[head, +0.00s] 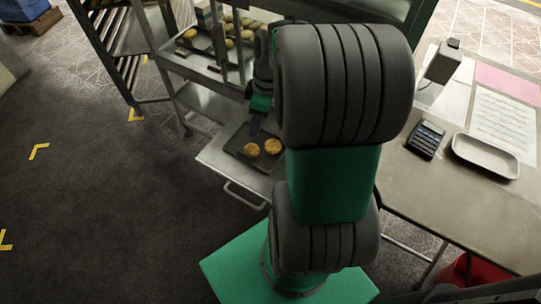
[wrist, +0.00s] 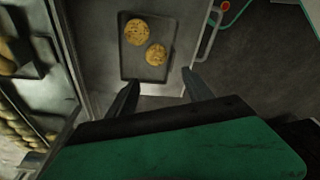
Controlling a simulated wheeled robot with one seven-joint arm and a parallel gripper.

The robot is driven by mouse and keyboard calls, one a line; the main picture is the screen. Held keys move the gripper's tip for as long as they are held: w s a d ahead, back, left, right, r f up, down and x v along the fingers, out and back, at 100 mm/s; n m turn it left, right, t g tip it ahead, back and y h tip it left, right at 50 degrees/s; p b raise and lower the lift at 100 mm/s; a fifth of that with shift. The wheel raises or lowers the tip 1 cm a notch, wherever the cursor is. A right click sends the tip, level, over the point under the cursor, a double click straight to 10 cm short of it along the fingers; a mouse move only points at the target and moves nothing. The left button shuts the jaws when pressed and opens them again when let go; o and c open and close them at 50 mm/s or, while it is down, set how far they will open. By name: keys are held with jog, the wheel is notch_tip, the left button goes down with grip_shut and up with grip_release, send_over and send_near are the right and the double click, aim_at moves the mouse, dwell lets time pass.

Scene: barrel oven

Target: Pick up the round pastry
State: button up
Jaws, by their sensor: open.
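Two round golden pastries lie on a dark tray (head: 238,139). In the head view one pastry (head: 251,150) is on the left and the other pastry (head: 273,146) is on the right, beside my arm. The wrist view shows both, one pastry (wrist: 137,32) farther from the jaws and one pastry (wrist: 156,54) nearer them, slightly apart. My gripper (wrist: 158,84) is open and empty, with its two fingers apart near the tray's near edge. In the head view my arm hides part of the tray's surroundings, and the fingertips are hard to make out.
The tray lies on a pulled-out metal shelf (head: 215,154) with a handle (head: 243,195) at its front. Racks with more baked goods (head: 229,28) stand behind. A counter (head: 470,205) at the right holds a calculator (head: 426,139) and a white tray (head: 486,155). The left floor is open.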

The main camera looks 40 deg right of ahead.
aim_at(274, 144)
jog(key=d+f+n, duration=0.1)
jog(key=d+f, duration=0.1)
jog(key=f, duration=0.1)
jog(key=d+f+n+y+b, duration=0.1)
jog(key=d+f, duration=0.2)
jog(key=s+d+f+n+b, duration=0.1)
jog(key=d+f+n, duration=0.1)
jog(key=d+f, duration=0.1)
jog(key=shift+f, duration=0.3)
jog(key=x, duration=0.7)
jog(key=shift+w+a, duration=0.1)
jog(key=shift+a, duration=0.2)
jog(key=shift+c, duration=0.2)
jog(key=c, duration=1)
